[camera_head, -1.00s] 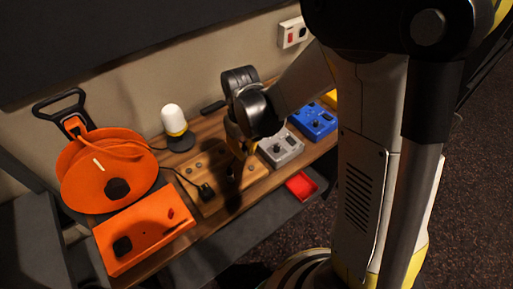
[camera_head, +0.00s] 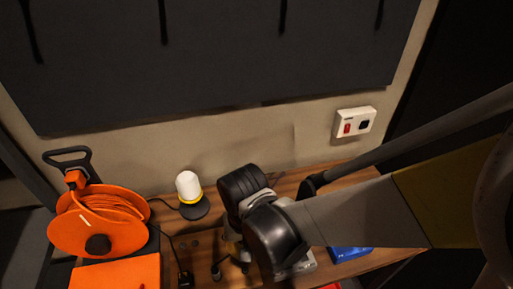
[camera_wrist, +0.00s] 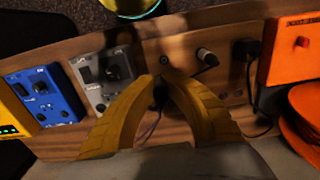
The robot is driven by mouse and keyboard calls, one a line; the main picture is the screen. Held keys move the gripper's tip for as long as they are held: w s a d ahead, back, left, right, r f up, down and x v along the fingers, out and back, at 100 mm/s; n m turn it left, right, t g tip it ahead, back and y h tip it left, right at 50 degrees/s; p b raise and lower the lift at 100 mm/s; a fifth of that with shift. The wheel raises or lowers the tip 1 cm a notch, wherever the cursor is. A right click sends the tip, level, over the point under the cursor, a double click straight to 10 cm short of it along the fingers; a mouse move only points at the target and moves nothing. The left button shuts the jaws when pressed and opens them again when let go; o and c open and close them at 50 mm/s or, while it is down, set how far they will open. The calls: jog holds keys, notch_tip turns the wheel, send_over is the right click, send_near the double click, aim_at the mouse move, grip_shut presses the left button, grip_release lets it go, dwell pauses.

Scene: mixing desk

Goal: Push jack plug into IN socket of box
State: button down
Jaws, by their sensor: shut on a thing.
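My gripper (camera_wrist: 162,82) has its yellow fingers closed together in the wrist view, pinching something small and dark, likely the jack plug; it is mostly hidden between them. A dark cable (camera_wrist: 153,126) shows below the fingertips. A grey box (camera_wrist: 105,78) with a black knob lies just left of the fingers, and a blue box (camera_wrist: 46,97) lies further left. Their socket labels are too small to read. In the head view my wrist hides the fingertips; the grey box (camera_head: 305,263) and blue box (camera_head: 349,253) show partly behind my arm.
A wooden holder (camera_wrist: 183,52) right of the fingers carries another plug (camera_wrist: 207,57) and a black adapter (camera_wrist: 246,49). An orange box (camera_wrist: 294,48) and orange cable reel (camera_head: 97,222) stand at one end. A lamp (camera_head: 190,193) stands behind. A wall outlet (camera_head: 355,122) is at right.

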jog(key=w+d+r+p, duration=0.25)
jog(key=w+d, duration=0.55)
jog(key=d, duration=0.4)
jog(key=w+d+r+p, duration=0.2)
jog(key=w+d+p, duration=0.2)
jog(key=w+d, duration=0.65)
jog(key=f+b, duration=0.2)
jog(key=s+d+f+b, duration=0.1)
jog(key=f+b, duration=0.2)
jog(key=s+f+b, duration=0.1)
jog(key=f+b, duration=0.2)
jog(key=shift+d+f, duration=0.15)
jog(key=shift+f, duration=0.1)
jog(key=shift+s+f+b, duration=0.1)
jog(key=shift+f+b, duration=0.35)
jog(key=shift+b, duration=0.25)
jog(key=shift+f, duration=0.1)
jog(key=shift+f+b, duration=0.8)
jog(key=shift+f+b, duration=0.65)
jog(key=shift+b, duration=0.35)
jog(key=c, duration=1.5)
grip_release()
jog(key=shift+r, duration=0.15)
